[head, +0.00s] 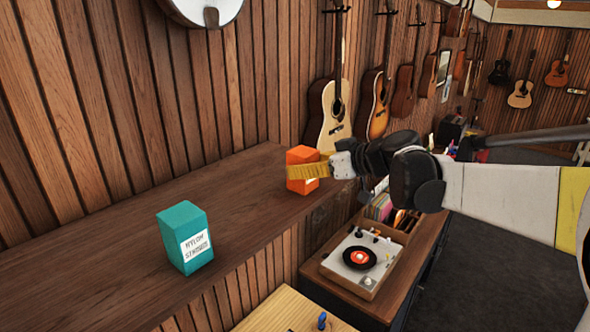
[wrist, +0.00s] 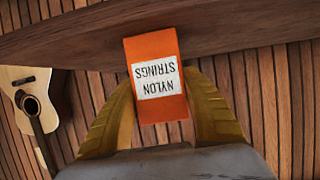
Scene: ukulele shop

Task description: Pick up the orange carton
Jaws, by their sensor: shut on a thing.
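The orange carton (head: 302,156) is at the right end of the wooden shelf in the head view. My gripper (head: 310,171) reaches it from the right, with its yellow fingers around the carton's sides. In the wrist view the orange carton (wrist: 152,48) shows a white label reading NYLON STRINGS, upside down. The two yellow fingers of my gripper (wrist: 160,112) are shut on its near end. I cannot tell whether the carton's base touches the shelf.
A teal carton (head: 186,238) with a white label stands on the shelf (head: 130,254), nearer and to the left. A record player (head: 361,262) sits on a lower cabinet below my arm. Guitars (head: 330,115) hang on the wood-panelled wall behind. The shelf between the two cartons is clear.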

